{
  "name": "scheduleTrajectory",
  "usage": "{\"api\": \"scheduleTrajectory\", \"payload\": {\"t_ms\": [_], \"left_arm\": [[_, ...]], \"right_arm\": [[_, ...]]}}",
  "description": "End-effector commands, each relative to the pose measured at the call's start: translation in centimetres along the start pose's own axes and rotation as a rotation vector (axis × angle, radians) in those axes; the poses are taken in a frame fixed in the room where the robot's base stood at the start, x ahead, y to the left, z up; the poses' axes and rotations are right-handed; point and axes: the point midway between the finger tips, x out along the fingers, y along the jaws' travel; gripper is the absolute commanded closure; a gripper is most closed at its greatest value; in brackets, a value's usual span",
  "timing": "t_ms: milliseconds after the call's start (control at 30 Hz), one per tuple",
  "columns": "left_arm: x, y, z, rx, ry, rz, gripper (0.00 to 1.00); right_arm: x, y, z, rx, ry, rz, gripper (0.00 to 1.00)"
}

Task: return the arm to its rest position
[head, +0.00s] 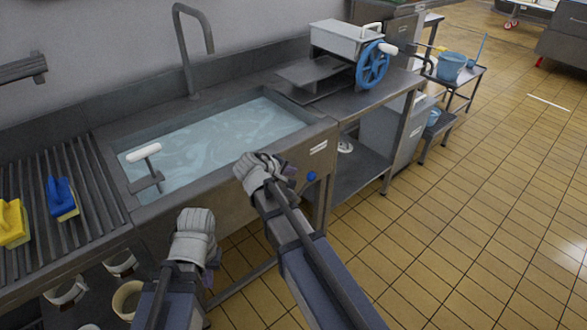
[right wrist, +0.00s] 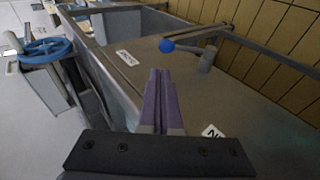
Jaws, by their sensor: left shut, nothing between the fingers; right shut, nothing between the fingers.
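My right gripper (head: 263,170) is in front of the sink's front wall, near its top edge, in the head view. In the right wrist view its purple fingers (right wrist: 157,100) are shut with nothing between them, pointing along the steel front panel. My left gripper (head: 194,237) is lower and further left, in front of the sink's left part. It is shut and appears empty. Both arms reach in from the bottom of the head view, and neither gripper visibly touches anything there.
The steel sink (head: 318,128) holds water. A blue knob (head: 311,176) on its front is close to my right gripper; the knob also shows in the right wrist view (right wrist: 167,46). A blue handwheel (head: 373,65) is beyond. Tiled floor (head: 480,210) at right is clear.

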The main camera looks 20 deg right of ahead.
Motion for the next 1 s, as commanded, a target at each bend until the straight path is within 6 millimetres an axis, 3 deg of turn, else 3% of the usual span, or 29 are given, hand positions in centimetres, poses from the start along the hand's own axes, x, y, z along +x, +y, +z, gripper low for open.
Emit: {"api": "scheduleTrajectory", "payload": {"t_ms": [433,533,667,800,1000], "left_arm": [[0.0,0.0,0.0,0.0,0.0,0.0,1.0],[-0.9,-0.1,0.1,0.0,0.0,0.0,1.0],[-4.1,-0.4,0.2,0.0,0.0,0.0,1.0],[-7.5,-0.7,0.4,-0.001,0.0,0.0,1.0],[-10.5,-1.0,0.6,-0.001,0.0,0.0,1.0]], "right_arm": [[0.0,0.0,0.0,0.0,0.0,0.0,1.0],[-1.3,-0.5,0.4,0.01,-0.005,-0.034,1.0],[-6.2,-3.3,2.5,0.052,-0.042,-0.192,1.0],[-13.1,-7.7,5.7,0.085,-0.112,-0.423,1.0],[-20.9,-12.0,9.3,0.081,-0.206,-0.667,1.0]]}}
